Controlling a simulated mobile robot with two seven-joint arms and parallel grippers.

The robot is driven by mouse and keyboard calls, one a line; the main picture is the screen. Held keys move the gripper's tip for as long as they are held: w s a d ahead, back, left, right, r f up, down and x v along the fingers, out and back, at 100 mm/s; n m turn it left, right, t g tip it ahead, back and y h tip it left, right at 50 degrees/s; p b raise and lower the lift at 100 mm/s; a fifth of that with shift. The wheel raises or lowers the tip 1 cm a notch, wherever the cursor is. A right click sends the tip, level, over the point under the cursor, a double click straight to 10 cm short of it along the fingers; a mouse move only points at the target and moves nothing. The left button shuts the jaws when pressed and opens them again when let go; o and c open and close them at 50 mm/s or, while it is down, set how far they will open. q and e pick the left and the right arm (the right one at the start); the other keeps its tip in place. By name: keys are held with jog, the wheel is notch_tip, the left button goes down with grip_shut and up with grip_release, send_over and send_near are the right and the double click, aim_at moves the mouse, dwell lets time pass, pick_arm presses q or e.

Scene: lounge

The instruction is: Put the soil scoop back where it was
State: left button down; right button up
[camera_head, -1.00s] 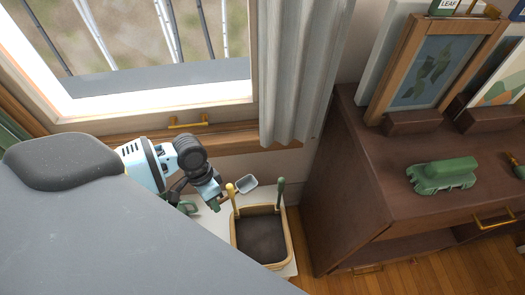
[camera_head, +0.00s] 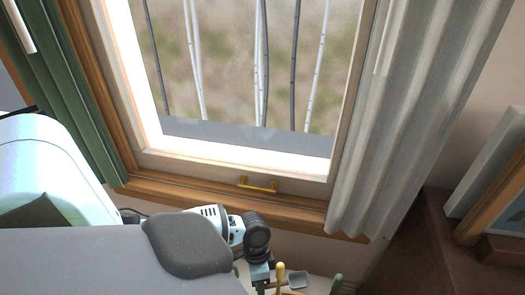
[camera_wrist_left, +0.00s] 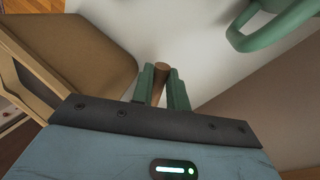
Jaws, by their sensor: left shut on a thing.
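The soil scoop's grey pan (camera_head: 298,279) shows at the bottom edge of the head view, just right of my left gripper (camera_head: 261,282). In the left wrist view my left gripper (camera_wrist_left: 162,88) is shut on the scoop's brown handle (camera_wrist_left: 161,72), between its green fingers. The scoop's pan is hidden there. In the head view the box is mostly cut off. My right gripper is not in view.
A yellow-tipped post (camera_head: 281,269) and a green-tipped post (camera_head: 337,282) stand near the scoop. A green handled object (camera_wrist_left: 265,30) is at the wrist view's upper right. A window with a brass handle (camera_head: 258,185), a grey curtain (camera_head: 390,120) and a brown cabinet (camera_head: 425,240) surround the area.

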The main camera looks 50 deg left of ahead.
pick_arm(q)
jog(key=shift+f+b, duration=0.6)
jog(key=shift+f, duration=1.4)
jog(key=shift+f, duration=0.2)
jog(key=c, duration=1.6)
grip_release()
jog(key=shift+c, duration=0.2)
jog(key=shift+r, duration=0.1)
jog(key=p+v, duration=0.3)
jog(key=v, duration=0.9)
jog(key=shift+d, duration=0.1)
